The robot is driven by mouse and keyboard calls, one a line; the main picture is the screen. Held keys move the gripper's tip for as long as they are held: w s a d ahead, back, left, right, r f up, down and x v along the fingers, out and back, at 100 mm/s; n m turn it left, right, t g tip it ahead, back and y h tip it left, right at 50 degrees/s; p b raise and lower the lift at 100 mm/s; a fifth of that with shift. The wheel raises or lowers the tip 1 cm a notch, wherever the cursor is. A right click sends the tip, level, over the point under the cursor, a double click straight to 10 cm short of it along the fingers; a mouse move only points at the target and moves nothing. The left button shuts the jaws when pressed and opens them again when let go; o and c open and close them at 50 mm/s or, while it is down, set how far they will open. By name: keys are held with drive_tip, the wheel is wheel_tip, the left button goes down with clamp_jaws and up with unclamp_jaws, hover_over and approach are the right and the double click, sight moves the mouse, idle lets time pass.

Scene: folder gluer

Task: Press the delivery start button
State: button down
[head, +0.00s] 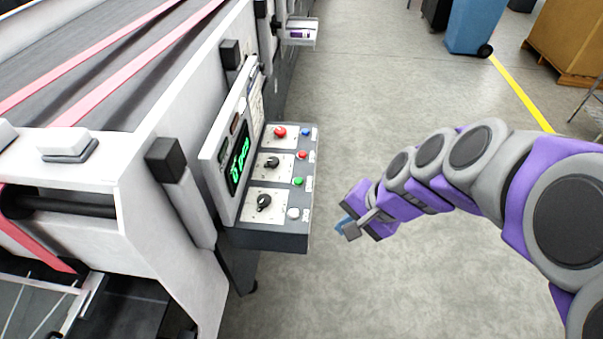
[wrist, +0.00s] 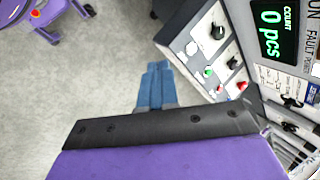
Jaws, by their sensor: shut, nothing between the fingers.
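The control panel (head: 297,236) juts from the machine's side, left of my gripper. Its right column has a blue button (head: 306,131), a red button (head: 302,154), a green button (head: 298,181) and a white button (head: 293,213). Their labels are too small to read, so I cannot tell which is marked delivery start. The green button also shows in the wrist view (wrist: 208,71). My gripper (head: 345,228) is apart from the panel, to the right of the white button. In the wrist view its blue fingers (wrist: 157,88) are shut and empty.
Left of the buttons are black rotary knobs (head: 264,201), a larger red button (head: 279,131) and a green-lit counter display (head: 240,165). It reads 0 pcs in the wrist view. A blue bin (head: 468,27) stands far back.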

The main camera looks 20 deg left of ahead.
drive_tip(key=w+a+f+m+t+y+p, duration=0.15)
drive_tip(key=w+a+m, duration=0.45)
drive_tip(key=w+a, duration=0.75)
drive_tip(key=m+t+p, duration=0.1)
drive_tip(key=m+t, duration=0.2)
drive_tip(key=m, duration=0.3)
hover_over(300, 182)
wheel_tip(300, 182, down, 5)
drive_tip(key=shift+a+f+y, duration=0.1)
drive_tip(key=shift+f+y, duration=0.05)
drive_tip(key=shift+y, duration=0.2)
wheel_tip(300, 182, down, 8)
drive_tip(key=b, duration=0.7)
drive_tip(key=shift+r, duration=0.25)
drive_tip(key=shift+f+b, duration=0.5)
drive_tip(key=shift+f, duration=0.15)
drive_tip(key=shift+s+f, duration=0.1)
drive_tip(key=shift+f, duration=0.25)
